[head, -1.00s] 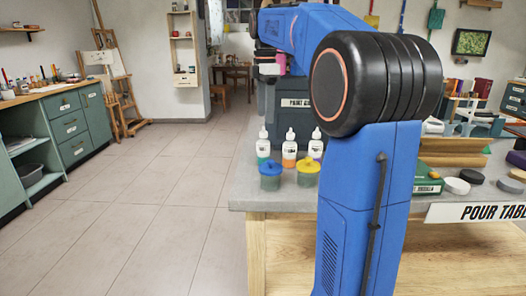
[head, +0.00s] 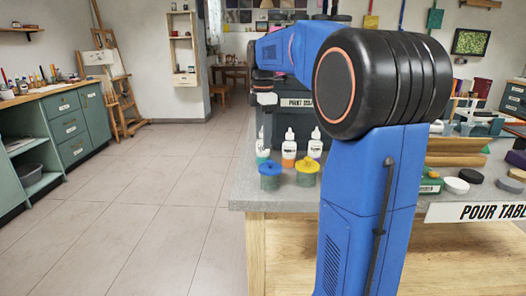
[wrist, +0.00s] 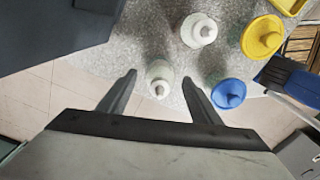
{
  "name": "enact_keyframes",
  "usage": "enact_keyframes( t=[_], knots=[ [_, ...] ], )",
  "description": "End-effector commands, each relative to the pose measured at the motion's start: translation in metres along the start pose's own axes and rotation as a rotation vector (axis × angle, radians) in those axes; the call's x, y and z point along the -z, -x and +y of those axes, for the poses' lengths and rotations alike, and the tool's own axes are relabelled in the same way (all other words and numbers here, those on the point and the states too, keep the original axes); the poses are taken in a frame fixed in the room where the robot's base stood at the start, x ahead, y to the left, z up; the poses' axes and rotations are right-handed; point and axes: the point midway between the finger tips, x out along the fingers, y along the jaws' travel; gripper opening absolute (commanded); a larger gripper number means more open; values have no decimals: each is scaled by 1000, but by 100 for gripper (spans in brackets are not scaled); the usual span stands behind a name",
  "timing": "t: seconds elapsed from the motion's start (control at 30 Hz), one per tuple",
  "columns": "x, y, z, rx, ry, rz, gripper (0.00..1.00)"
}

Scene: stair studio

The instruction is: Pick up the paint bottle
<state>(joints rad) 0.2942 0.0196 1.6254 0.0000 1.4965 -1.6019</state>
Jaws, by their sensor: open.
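Three white paint bottles with pointed nozzles stand upright in a row on the grey table in the head view: a teal-based one (head: 263,147), an orange-based one (head: 289,149) and a purple-based one (head: 315,146). My gripper (wrist: 159,76) is open and empty. In the wrist view, its fingers lie on either side of a white bottle (wrist: 159,82) near the table edge, seen from above; this looks like the teal-based one. Contact cannot be seen. In the head view my gripper hangs above the leftmost bottle.
A blue-lidded jar (head: 270,176) and a yellow-lidded jar (head: 307,172) stand in front of the bottles. The blue lid (wrist: 228,93) is close to my right finger in the wrist view. A dark box (head: 295,104) stands behind. Floor left of the table is clear.

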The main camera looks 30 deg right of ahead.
Motion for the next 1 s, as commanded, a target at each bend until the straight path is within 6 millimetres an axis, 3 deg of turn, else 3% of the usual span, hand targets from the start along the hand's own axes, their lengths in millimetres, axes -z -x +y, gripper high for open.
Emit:
enact_keyframes(
  t=[0.07, 0.3, 0.33, 0.67, 1.0],
  knots=[
    [0, 0, 0, 0, 0, 0, 58],
    [0, 0, 0, 0, 0, 0, 3],
    [0, 0, 0, 0, 0, 0, 0],
    [0, 8, 1, -2, 0, 0, 0],
    [0, 65, 1, -2, 0, 0, 0]
  ],
)
